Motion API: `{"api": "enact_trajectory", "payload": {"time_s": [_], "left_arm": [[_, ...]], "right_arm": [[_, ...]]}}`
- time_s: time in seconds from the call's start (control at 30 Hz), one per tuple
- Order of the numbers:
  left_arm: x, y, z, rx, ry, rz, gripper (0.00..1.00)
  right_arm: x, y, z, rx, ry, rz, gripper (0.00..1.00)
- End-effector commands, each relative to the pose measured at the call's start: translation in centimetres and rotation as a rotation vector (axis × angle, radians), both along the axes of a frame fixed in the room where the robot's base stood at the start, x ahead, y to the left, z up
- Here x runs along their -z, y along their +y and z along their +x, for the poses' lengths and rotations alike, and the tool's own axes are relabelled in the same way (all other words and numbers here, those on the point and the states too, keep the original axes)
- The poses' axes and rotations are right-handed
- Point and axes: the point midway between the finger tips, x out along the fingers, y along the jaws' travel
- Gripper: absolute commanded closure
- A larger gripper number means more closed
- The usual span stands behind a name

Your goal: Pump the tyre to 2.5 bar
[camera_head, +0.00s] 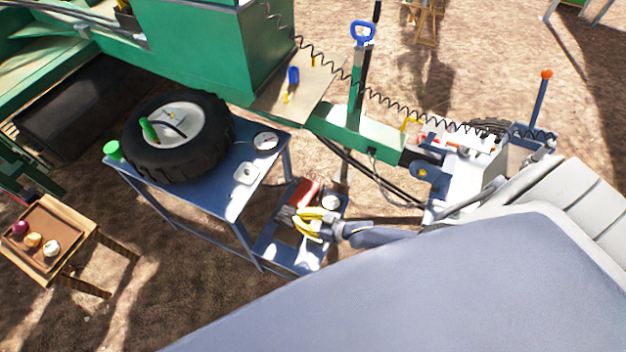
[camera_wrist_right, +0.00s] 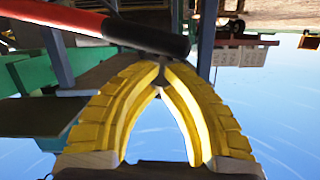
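The black tyre (camera_head: 205,150) lies flat on a blue table (camera_head: 215,205), its pale rim facing up. A green-handled tool (camera_head: 149,130) with a dark curved part lies over the rim. A round white-faced dial (camera_head: 265,141) is on the table to its right. A red cylinder (camera_head: 306,191) and a second round dial (camera_head: 330,202) are on a low blue stand. My right gripper (camera_head: 300,222) is beside them. In the right wrist view its yellow fingers (camera_wrist_right: 160,72) meet at the tips, by a red, black-ended cylinder (camera_wrist_right: 148,37). A small dark piece shows there; whether it is gripped is unclear.
A wooden stand with a tray (camera_head: 62,218) of onions is at lower left. Green machinery (camera_head: 205,60) and a coiled black cable (camera_head: 375,93) lie behind.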

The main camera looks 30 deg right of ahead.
Motion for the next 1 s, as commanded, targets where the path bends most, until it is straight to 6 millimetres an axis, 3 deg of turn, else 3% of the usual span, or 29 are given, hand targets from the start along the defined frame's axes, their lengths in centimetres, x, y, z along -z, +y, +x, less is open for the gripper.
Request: {"api": "enact_trajectory", "payload": {"time_s": [0.1,0.33,1.0], "left_arm": [[0.0,0.0,-0.1,0.0,0.002,0.0,0.36],[0.0,0.0,-0.1,0.0,0.002,0.001,0.36],[0.0,0.0,-0.1,0.0,0.001,0.0,0.36]], "right_arm": [[-0.4,-1.3,-1.7,0.001,0.002,-0.002,1.0],[-1.0,-2.6,-3.4,0.0,0.001,-0.001,1.0],[-1.3,-3.1,-4.0,0.001,-0.001,0.0,1.0]]}}
